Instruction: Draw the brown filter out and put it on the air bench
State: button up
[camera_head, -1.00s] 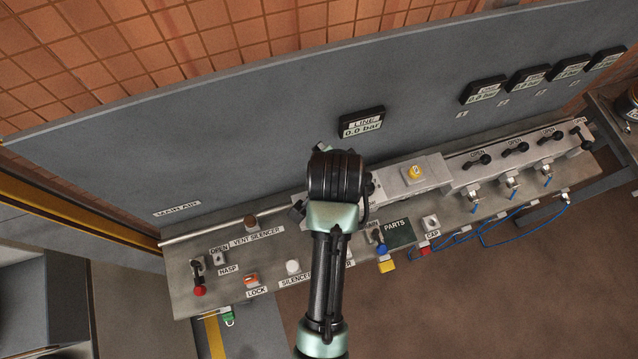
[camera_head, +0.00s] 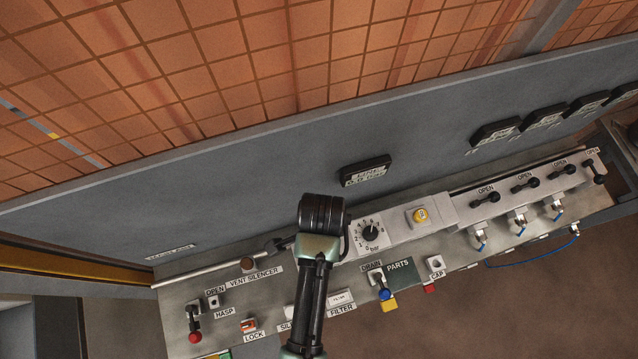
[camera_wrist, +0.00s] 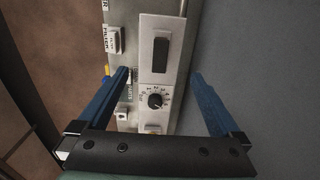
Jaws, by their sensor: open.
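My gripper (camera_wrist: 160,73) is open in the wrist view, with its blue fingers apart and nothing between them. Below it is a pale regulator housing with a dark slot (camera_wrist: 160,55) and a black dial (camera_wrist: 155,100). I cannot make out a brown filter in either view. Whether the dark slot holds it, I cannot tell. The dial also shows in the head view (camera_head: 370,233), just right of my dark wrist, which hides the slot and my fingers. The grey air bench (camera_head: 175,310) runs below the panel. A white block (camera_head: 340,299) sits behind the FILTER label.
A red-ended lever (camera_head: 195,322), a brown vent silencer piece (camera_head: 247,264) and a lock (camera_head: 249,325) are on the left. The grey panel (camera_head: 260,200) rises behind.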

jog(key=shift+w+f+b, duration=0.15)
jog(key=shift+f+b, duration=3.6)
jog(key=shift+f, duration=0.75)
jog(key=shift+p, duration=0.65)
grip_shut()
jog(key=shift+r, duration=0.15)
jog(key=shift+r+p, duration=2.9)
jog(key=shift+p, duration=0.2)
jog(key=shift+r, duration=0.25)
